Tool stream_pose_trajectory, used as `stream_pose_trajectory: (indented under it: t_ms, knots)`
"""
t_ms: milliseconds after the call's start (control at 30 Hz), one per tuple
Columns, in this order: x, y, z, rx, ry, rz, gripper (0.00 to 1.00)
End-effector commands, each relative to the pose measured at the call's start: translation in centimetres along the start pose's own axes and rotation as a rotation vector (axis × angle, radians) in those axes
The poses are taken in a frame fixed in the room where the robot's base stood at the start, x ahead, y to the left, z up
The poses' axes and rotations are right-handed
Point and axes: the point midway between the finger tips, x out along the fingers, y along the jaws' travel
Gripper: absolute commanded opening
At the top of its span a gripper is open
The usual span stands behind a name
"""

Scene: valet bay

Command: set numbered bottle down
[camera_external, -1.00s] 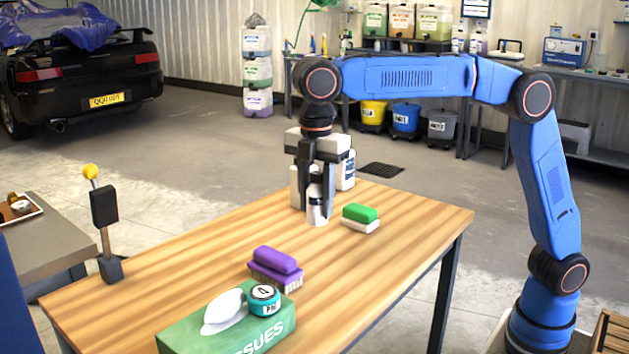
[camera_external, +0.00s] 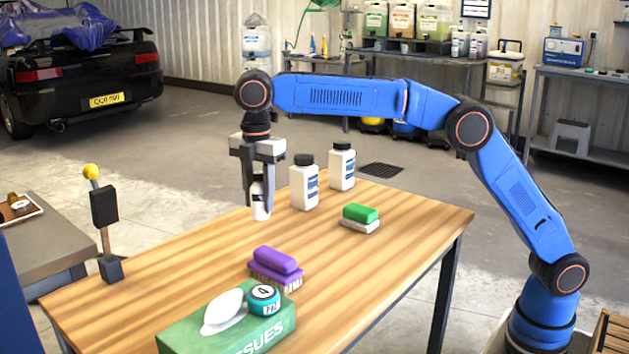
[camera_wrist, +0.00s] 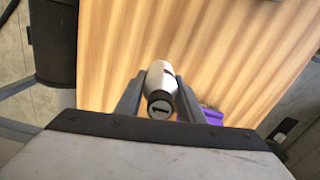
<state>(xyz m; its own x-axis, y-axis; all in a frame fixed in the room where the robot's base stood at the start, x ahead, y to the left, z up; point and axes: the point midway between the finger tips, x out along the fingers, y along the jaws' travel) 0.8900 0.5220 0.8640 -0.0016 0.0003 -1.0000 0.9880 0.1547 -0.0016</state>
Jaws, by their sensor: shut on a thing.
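My gripper (camera_external: 259,185) is shut on a small white bottle (camera_external: 261,209) near the far left edge of the wooden table (camera_external: 190,240). The bottle is upright, with its base at or just above the tabletop; I cannot tell whether it touches. In the wrist view the bottle (camera_wrist: 160,82) sits between both fingers (camera_wrist: 158,98), and its dark cap (camera_wrist: 160,106) bears a "1". The gripper hides the bottle's upper part in the external view.
Two larger white bottles with dark caps, a nearer one (camera_external: 304,187) and a farther one (camera_external: 342,169), stand to the right. The table's left middle is clear.

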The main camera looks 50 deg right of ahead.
Motion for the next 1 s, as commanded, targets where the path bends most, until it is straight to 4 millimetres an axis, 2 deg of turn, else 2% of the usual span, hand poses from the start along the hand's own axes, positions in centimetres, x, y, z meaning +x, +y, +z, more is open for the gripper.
stream_pose_trajectory:
  t_ms: [100,367,600,1000]
  knots:
    - [1.6,-0.1,0.0,0.0,-0.001,-0.002,0.09]
    - [3.4,-0.1,0.0,0.0,0.0,0.0,0.09]
    - [6.3,-0.1,0.0,0.0,0.0,0.0,0.09]
    - [6.8,-0.1,0.0,0.0,0.0,0.0,0.09]
